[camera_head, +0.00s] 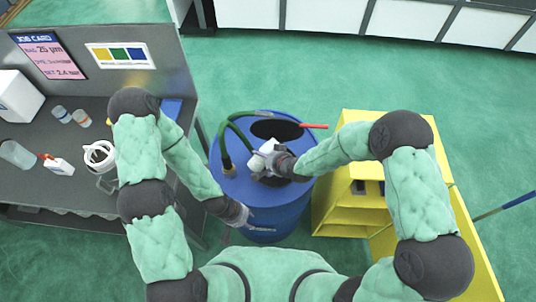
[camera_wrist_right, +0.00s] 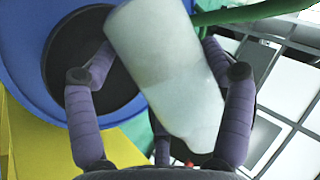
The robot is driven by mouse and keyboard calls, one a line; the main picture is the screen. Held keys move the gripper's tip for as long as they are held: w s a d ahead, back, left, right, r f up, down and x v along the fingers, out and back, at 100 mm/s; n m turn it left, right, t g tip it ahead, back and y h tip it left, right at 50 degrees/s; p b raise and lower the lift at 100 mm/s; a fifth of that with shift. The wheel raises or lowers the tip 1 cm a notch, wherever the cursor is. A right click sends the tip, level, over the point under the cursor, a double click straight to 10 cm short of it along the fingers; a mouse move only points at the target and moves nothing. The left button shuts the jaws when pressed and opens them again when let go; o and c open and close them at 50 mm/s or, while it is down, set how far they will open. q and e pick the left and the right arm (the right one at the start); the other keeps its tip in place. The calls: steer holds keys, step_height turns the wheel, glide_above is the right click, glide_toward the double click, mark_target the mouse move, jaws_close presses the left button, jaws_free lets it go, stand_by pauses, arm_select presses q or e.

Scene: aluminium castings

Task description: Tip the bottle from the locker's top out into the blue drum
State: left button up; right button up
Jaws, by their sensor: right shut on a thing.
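The blue drum (camera_head: 262,222) stands in the middle of the head view, with a dark round opening (camera_head: 277,129) in its top. My right gripper (camera_head: 272,163) is above the drum top, shut on a white bottle (camera_head: 258,163). In the right wrist view the bottle (camera_wrist_right: 165,70) lies tilted between the fingers of the right gripper (camera_wrist_right: 160,95), with the drum's dark opening (camera_wrist_right: 85,75) behind and to its left. I cannot see its mouth or any liquid. My left gripper (camera_head: 240,215) is low at the drum's front left side; its fingers are unclear. The yellow locker (camera_head: 345,205) stands right of the drum.
A green hose (camera_head: 228,142) with a fitting rises from the drum top, and a red bar (camera_head: 313,126) sticks out at its right rim. A grey bench (camera_head: 50,190) with several containers is on the left. Green floor is free behind the drum.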

steer(key=shift+s+a+m+g+y+p, duration=0.2)
steer(key=shift+m+g+y+p, duration=0.2)
steer(key=shift+g+y+p, duration=0.15)
steer(key=g+y+p, duration=0.1)
steer(key=p, duration=0.2)
steer(key=m+y+p, duration=0.1)
steer(key=p, duration=0.2)
steer(key=shift+s+a+g, duration=0.35)
steer(key=m+p, duration=0.1)
steer(key=p, duration=0.1)
steer(key=shift+r+g+y+p, duration=0.25)
steer(key=shift+g+y+p, duration=0.1)
steer(key=shift+g, duration=0.05)
steer(key=shift+r+m+y+p, duration=0.25)
steer(key=shift+m+y+p, duration=0.05)
steer(key=shift+y+p, duration=0.15)
steer(key=shift+s+a+r+m+g+y, duration=0.1)
steer(key=shift+r+m+g+y, duration=0.05)
steer(key=shift+m+g+y, duration=0.3)
stand_by(0.8)
